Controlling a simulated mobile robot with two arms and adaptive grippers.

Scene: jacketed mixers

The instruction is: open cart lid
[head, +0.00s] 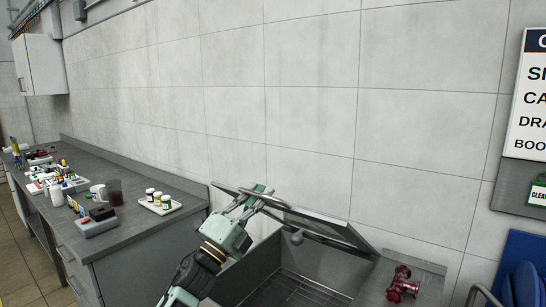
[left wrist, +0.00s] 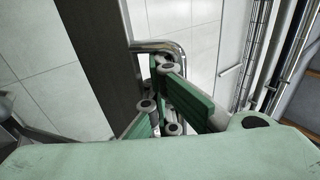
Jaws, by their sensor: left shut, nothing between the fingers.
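The cart lid (head: 325,231) is a long grey panel, raised and tilted back toward the tiled wall. Below it the cart's inside (head: 300,285) shows, with a dark grid-like floor. My left gripper (head: 258,195) is at the lid's left part, by its bar handle. In the left wrist view its green fingers (left wrist: 170,112) are shut with nothing between them, beside the bent chrome handle (left wrist: 160,46) at the lid's edge (left wrist: 98,60). I cannot tell if they touch the handle. My right gripper is not in view.
A grey counter (head: 130,225) on the left holds a white tray of small jars (head: 158,202), a grey device (head: 96,222) and several bottles and tools. A dark red valve-like fitting (head: 402,284) sits right of the cart opening. A blue chair-like object (head: 522,265) stands at far right.

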